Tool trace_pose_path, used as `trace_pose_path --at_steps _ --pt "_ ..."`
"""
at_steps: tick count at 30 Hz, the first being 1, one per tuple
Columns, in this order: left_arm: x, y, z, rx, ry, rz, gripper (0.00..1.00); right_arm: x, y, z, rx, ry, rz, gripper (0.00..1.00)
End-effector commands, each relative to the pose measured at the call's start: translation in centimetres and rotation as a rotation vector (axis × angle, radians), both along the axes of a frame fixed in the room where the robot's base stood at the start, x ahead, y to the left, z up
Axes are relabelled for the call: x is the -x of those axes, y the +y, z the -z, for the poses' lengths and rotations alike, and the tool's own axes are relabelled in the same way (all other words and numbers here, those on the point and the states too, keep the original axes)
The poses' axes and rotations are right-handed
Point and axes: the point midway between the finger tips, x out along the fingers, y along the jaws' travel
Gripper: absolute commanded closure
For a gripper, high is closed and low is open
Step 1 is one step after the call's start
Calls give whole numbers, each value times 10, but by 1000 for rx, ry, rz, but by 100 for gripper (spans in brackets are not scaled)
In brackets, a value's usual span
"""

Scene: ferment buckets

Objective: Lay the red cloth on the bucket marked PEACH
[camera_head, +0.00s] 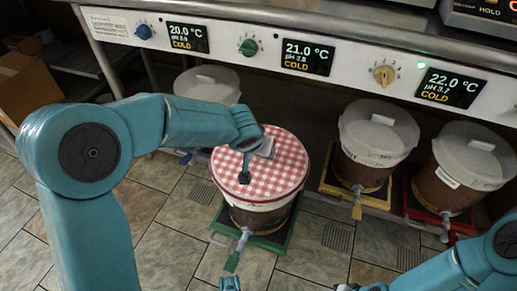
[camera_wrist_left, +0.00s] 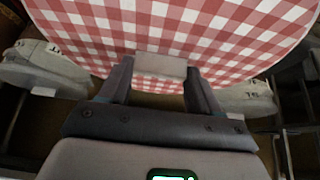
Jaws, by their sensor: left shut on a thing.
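The red-and-white checked cloth (camera_head: 284,163) lies as a round cover over the top of the front bucket (camera_head: 262,216). It also fills the upper part of the left wrist view (camera_wrist_left: 235,35). My left gripper (camera_head: 256,163) is over the cloth. In the left wrist view, its fingers (camera_wrist_left: 160,78) are shut on a pale grip block (camera_wrist_left: 160,66) at the cloth. I cannot tell whether the cloth rests fully on the bucket. No PEACH marking is readable. My right arm comes in at the lower right, and its jaws do not show clearly.
White-lidded brown buckets stand at the back (camera_head: 207,85), on a yellow base (camera_head: 376,130) and on a red base (camera_head: 472,155). The cloth-covered bucket is on a green base (camera_head: 283,240). A panel with dials and displays (camera_head: 262,48) runs above. Tiled floor is clear in front.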

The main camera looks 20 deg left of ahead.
Motion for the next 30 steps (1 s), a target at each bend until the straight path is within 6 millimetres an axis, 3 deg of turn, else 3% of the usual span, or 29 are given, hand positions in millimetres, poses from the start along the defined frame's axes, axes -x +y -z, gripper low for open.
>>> trace_pose_path --at_steps 30 --pt "-1 -1 0 0 0 0 68 0 0 5 0 0 0 57"
